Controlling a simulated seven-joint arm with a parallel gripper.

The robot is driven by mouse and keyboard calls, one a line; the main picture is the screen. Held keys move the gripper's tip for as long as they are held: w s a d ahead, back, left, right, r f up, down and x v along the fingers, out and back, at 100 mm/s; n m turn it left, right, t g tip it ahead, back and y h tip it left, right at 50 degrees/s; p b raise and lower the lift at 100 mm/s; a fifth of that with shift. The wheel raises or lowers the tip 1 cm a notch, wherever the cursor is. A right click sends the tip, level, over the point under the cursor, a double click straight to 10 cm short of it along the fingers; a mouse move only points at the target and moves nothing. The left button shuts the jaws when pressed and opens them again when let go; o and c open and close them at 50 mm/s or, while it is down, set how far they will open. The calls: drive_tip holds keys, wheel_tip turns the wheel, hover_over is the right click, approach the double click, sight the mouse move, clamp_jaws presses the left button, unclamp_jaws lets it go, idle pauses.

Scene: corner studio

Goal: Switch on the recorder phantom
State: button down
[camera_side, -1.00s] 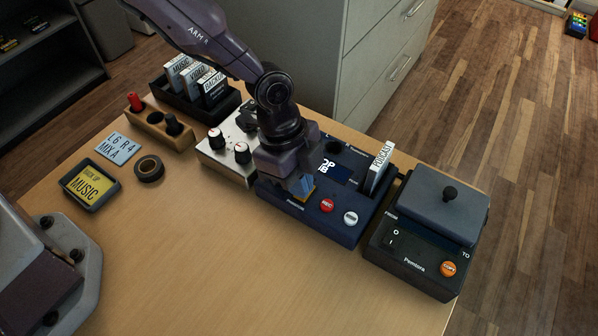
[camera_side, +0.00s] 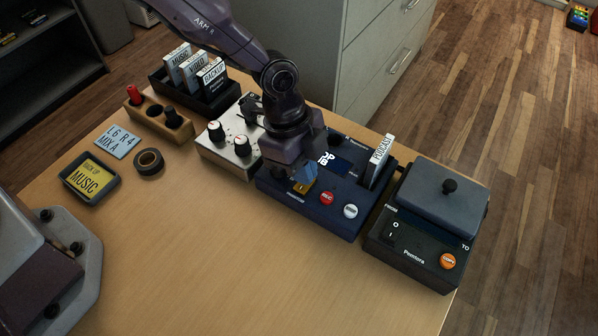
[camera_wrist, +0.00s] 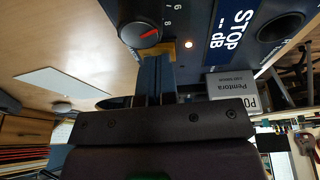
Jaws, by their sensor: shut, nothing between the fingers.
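The recorder phantom (camera_side: 318,218) is a dark blue box at the middle of the bench, with a red REC button (camera_side: 327,198), a white button (camera_side: 351,211) and a card marked PODCAST standing in it. Its screen (camera_wrist: 232,35) reads STOP and dashes with dB in the wrist view. My gripper (camera_side: 306,178) is shut and empty, tips down at a small yellow part (camera_side: 301,188) on the recorder's front left. In the wrist view the fingertips (camera_wrist: 156,58) hide part of this yellow part; I cannot tell whether they touch. A small light (camera_wrist: 188,44) glows beside it.
A white knobbed unit (camera_side: 226,152) stands close on the left. A card rack (camera_side: 215,103), tape roll (camera_side: 149,162) and tray (camera_side: 91,184) lie further left. The front bench is clear.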

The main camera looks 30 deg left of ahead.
drive_tip(key=s+d+v, duration=0.1)
drive_tip(key=s+v, duration=0.2)
drive_tip(key=v, duration=1)
drive_tip(key=shift+r, duration=0.5)
drive_tip(key=shift+w, duration=0.1)
drive_tip(key=s+a+r+n+t+y, duration=0.1)
drive_tip(key=s+a+r+n+t, duration=0.1)
drive_tip(key=s+a+r+n, duration=0.3)
drive_tip(key=s+a+r+n+t+y, duration=0.1)
drive_tip(key=s+a+r+n, duration=0.4)
drive_tip(key=a, duration=0.7)
drive_tip(key=s+a+r+n+t+y, duration=0.1)
drive_tip(key=s+a+r+n+t, duration=0.2)
drive_tip(key=s+a+r+n, duration=0.2)
drive_tip(key=s+a+n, duration=0.1)
drive_tip(key=a+n, duration=0.2)
drive_tip(key=shift+s+r, duration=0.2)
drive_tip(key=shift+r, duration=0.05)
